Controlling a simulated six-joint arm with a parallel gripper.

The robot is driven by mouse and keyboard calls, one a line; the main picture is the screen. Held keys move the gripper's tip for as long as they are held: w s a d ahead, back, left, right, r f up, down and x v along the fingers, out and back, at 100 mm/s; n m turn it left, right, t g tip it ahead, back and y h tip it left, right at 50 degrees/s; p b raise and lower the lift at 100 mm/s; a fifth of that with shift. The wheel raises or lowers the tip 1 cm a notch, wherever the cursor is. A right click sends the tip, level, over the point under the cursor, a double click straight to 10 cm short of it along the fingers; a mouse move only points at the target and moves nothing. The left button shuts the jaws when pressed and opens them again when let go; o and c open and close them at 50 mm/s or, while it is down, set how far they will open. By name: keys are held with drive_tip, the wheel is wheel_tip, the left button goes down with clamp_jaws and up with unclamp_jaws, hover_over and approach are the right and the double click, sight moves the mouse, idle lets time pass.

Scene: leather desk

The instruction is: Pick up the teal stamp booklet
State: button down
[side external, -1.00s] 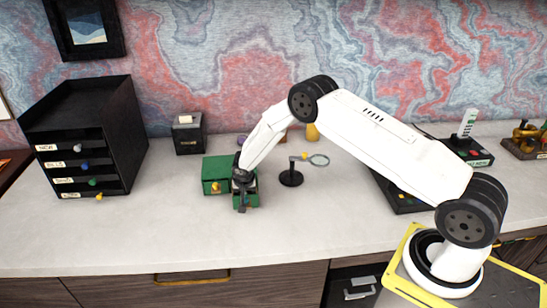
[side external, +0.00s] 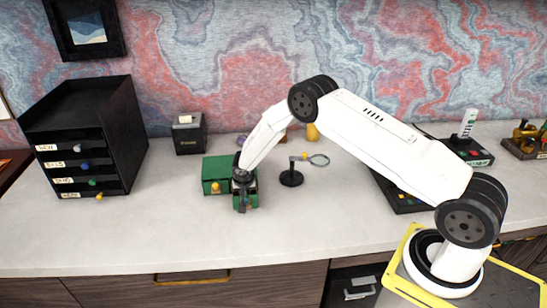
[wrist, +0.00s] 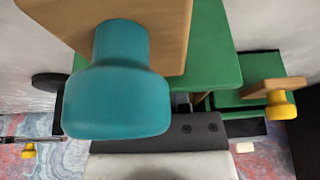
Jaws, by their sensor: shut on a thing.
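No teal stamp booklet can be made out in either view. A large teal knob (wrist: 118,85) on a wooden front fills the left middle of the wrist view, close to the camera. This front belongs to a green box (wrist: 212,45). In the side external view my gripper (side external: 243,206) is low at the front of the right part of the green box (side external: 216,172). My gripper is shut on the teal knob. The fingertips and their contact are mostly hidden.
A yellow knob (side external: 215,188) marks the box's left part. A magnifier on a black stand (side external: 291,178) is close on the right. A black drawer tower (side external: 85,130) stands left, a small black box (side external: 189,135) behind. The counter front (side external: 150,235) is clear.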

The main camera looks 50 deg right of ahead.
drive_tip(key=shift+r, duration=0.1)
drive_tip(key=shift+r, duration=4.9)
